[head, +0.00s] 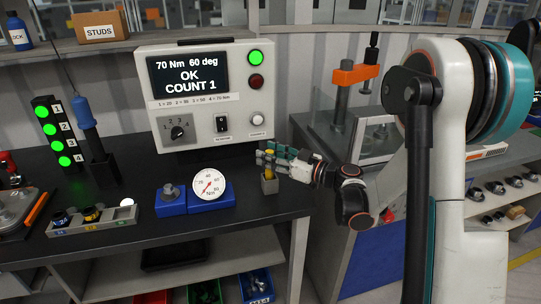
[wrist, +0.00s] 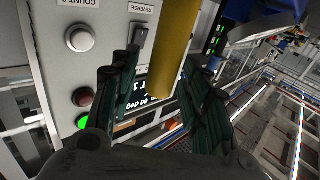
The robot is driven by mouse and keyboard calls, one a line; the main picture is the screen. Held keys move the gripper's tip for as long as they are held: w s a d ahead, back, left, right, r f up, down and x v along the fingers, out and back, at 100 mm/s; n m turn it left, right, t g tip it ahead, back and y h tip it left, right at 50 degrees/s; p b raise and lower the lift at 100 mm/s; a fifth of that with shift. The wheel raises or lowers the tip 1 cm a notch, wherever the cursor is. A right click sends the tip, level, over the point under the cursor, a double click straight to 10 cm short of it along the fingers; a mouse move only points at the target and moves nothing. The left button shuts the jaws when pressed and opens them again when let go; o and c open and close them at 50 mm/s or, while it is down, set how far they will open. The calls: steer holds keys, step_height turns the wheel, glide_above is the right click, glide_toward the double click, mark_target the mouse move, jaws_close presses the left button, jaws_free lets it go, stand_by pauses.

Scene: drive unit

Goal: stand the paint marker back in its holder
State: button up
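The yellow paint marker (wrist: 174,60) runs between my fingers in the wrist view, one blunt end showing and the other cut off by the top edge. In the head view a short yellow piece of it (head: 268,174) shows upright just below my fingers. It meets a small tan block (head: 270,187), which looks like the holder, near the table's right edge. How deep the marker sits is too small to tell. My gripper (head: 274,155) reaches in from the right. Its dark green fingers, also in the wrist view (wrist: 165,85), stand apart on either side of the marker, with gaps visible.
The controller box (head: 203,92) stands close behind my gripper. A dial gauge on a blue base (head: 208,187) is left of the holder. A blue screwdriver-like tool (head: 88,122) stands farther left. The table front between is clear.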

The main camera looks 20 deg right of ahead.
steer(key=v, duration=1.2)
stand_by(0.6)
